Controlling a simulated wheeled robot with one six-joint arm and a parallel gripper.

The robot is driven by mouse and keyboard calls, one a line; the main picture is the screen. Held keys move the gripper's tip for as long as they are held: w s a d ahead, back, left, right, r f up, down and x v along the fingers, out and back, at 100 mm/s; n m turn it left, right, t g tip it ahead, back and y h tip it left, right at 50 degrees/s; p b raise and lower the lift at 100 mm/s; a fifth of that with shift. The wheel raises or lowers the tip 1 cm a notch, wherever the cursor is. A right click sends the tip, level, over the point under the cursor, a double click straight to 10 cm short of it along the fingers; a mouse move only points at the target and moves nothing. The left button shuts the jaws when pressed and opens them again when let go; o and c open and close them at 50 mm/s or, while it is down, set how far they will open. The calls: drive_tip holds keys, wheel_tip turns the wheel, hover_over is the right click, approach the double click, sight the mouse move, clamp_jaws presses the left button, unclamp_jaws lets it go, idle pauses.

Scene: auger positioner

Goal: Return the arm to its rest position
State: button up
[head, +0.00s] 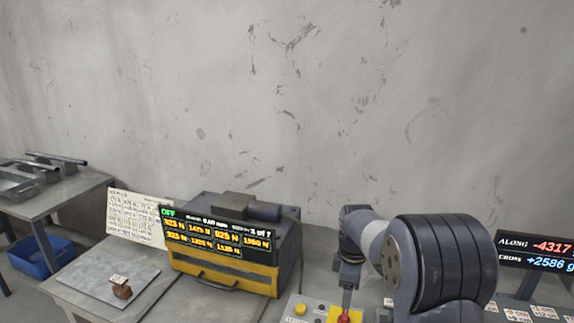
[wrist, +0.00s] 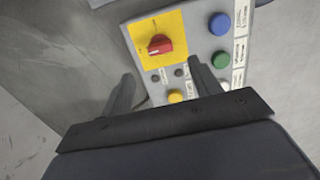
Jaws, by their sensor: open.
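My arm reaches out over the bench at the right of the head view, with its wrist pointing down. My gripper (head: 347,298) is just above a grey control panel (head: 309,299). In the wrist view my gripper (wrist: 160,70) is open, with its two fingers apart and nothing between them. A red rotary knob (wrist: 160,45) on a yellow plate lies just beyond the fingertips. I cannot tell whether a finger touches the panel.
The panel carries blue (wrist: 220,24), green (wrist: 221,60) and yellow (wrist: 176,96) buttons. A yellow and dark machine with a display (head: 216,234) stands left of it. A small brown block (head: 121,288) sits on a grey plate. A number readout (head: 537,252) is at right.

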sight(345, 313)
wheel_tip(345, 313, down, 8)
drive_tip(key=shift+f+p, duration=0.15)
drive_tip(key=shift+p, duration=0.15)
drive_tip(key=shift+m, duration=0.4)
drive_tip(key=m+p, duration=0.1)
drive_tip(key=m, duration=0.2)
drive_tip(key=shift+m, duration=0.4)
drive_tip(key=m+p, duration=0.1)
drive_tip(key=m, duration=0.3)
drive_tip(key=shift+m, duration=0.3)
drive_tip(key=m+p, duration=0.2)
drive_tip(key=m, duration=0.2)
drive_tip(key=shift+r+p, duration=0.2)
drive_tip(key=shift+p, duration=0.1)
drive_tip(key=m+p, duration=0.2)
drive_tip(key=m, duration=0.2)
drive_tip(key=shift+m+p, duration=0.4)
drive_tip(key=shift+r, duration=0.25)
drive_tip(key=shift+r+b, duration=0.3)
drive_tip(key=shift+r, duration=0.4)
